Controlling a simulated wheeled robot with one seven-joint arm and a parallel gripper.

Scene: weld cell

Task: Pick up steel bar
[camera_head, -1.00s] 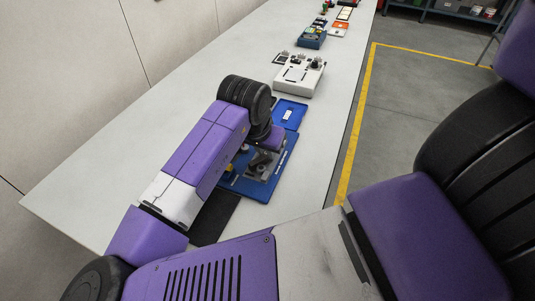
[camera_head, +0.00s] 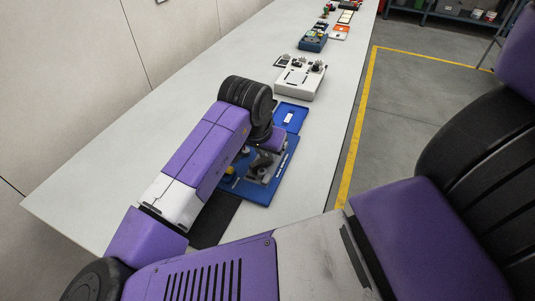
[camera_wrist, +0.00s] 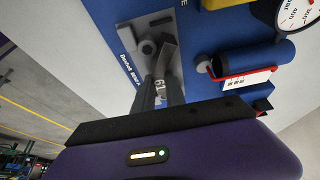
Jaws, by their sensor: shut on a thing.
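The steel bar (camera_wrist: 166,56) is a grey metal piece seen end-on in the wrist view, over a grey plate on the blue board (camera_wrist: 112,64). My gripper (camera_wrist: 161,92) is shut on it, with dark fingers on either side and a small number mark showing between them. I cannot tell whether the bar touches the plate. In the head view my gripper (camera_head: 262,163) points down over the blue board (camera_head: 262,193), and my wrist hides most of the bar.
A blue tray (camera_head: 294,112) and a white box with knobs (camera_head: 300,82) stand farther along the table (camera_head: 150,130).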

